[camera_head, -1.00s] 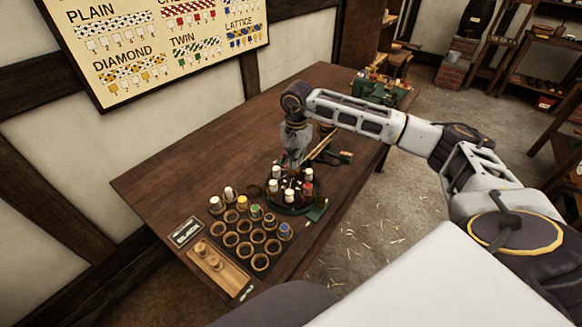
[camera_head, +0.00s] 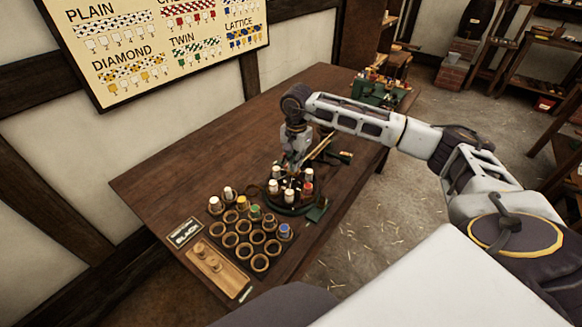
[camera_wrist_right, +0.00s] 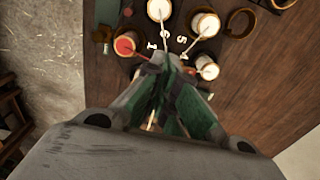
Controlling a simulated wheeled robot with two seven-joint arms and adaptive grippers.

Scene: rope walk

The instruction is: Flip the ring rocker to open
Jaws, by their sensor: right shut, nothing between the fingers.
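The round green braiding machine (camera_head: 287,211) stands on the table with several bobbins, white and one red-topped (camera_head: 306,188), upright around its ring. My right gripper (camera_head: 291,166) is over the middle of this ring, pointing down, shut and empty. In the right wrist view its fingers (camera_wrist_right: 170,72) are close to the white bobbins (camera_wrist_right: 206,25) and the red one (camera_wrist_right: 125,44). A green tab (camera_head: 317,211) sticks out at the machine's near right side. I cannot make out which part is the ring rocker or how it is set. My left gripper is out of view.
A rack of round holders (camera_head: 245,249) with a few bobbins stands left of the machine. A label card (camera_head: 186,232) and wooden tray (camera_head: 232,279) lie at the near corner. Another green device (camera_head: 378,92) stands at the far end.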

